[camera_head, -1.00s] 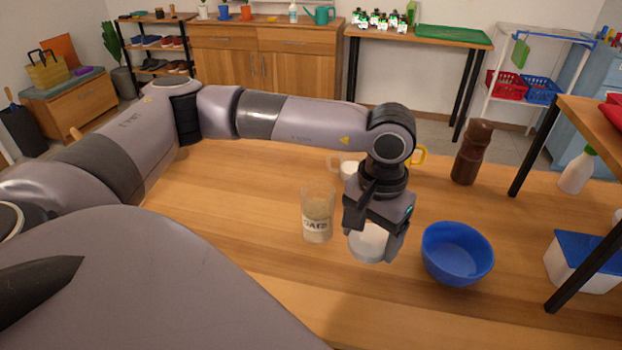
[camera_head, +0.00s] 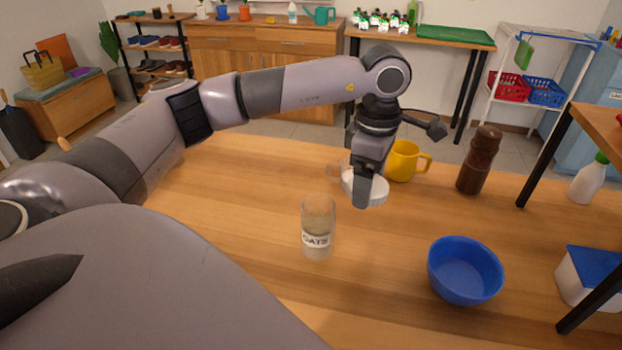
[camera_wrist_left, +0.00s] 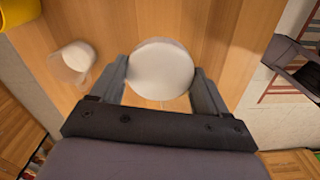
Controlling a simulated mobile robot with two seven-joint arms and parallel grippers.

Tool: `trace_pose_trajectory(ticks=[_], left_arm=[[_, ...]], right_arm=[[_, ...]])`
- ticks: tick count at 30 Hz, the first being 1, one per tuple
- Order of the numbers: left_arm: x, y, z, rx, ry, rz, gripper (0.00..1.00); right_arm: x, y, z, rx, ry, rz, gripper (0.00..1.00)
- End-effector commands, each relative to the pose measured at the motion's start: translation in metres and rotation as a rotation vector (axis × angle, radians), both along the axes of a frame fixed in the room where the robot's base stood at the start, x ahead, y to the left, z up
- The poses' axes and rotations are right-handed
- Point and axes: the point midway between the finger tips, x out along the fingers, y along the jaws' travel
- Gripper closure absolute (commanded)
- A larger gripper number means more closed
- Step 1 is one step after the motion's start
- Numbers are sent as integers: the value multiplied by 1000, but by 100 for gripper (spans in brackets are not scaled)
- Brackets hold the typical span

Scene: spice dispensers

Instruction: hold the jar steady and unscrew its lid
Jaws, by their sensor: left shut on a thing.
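The clear jar (camera_head: 318,230) with an "OATS" label stands upright and open on the table, with pale contents inside. Its rim is uncovered in the head view. My left gripper (camera_head: 368,188) is shut on a round white lid (camera_head: 379,191), behind and to the right of the jar and apart from it. In the left wrist view the lid (camera_wrist_left: 161,68) sits flat between the two fingers of the left gripper (camera_wrist_left: 162,85). I cannot tell how high the lid is above the table. My right gripper is not in view.
A clear cup with white contents (camera_wrist_left: 74,62) stands close by the lid, partly hidden in the head view. A yellow mug (camera_head: 404,162), a brown grinder (camera_head: 478,160) and a blue bowl (camera_head: 464,270) stand to the right. The table (camera_head: 240,200) left of the jar is clear.

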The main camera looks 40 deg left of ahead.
Motion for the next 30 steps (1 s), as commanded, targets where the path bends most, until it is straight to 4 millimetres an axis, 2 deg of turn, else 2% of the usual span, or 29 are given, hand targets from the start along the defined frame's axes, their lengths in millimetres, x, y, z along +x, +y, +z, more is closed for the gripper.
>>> trace_pose_trajectory(ticks=[15,30], left_arm=[[21,39,25,0,1,1151,61],[29,79,45,1,3,2248,61]], right_arm=[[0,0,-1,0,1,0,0],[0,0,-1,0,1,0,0]])
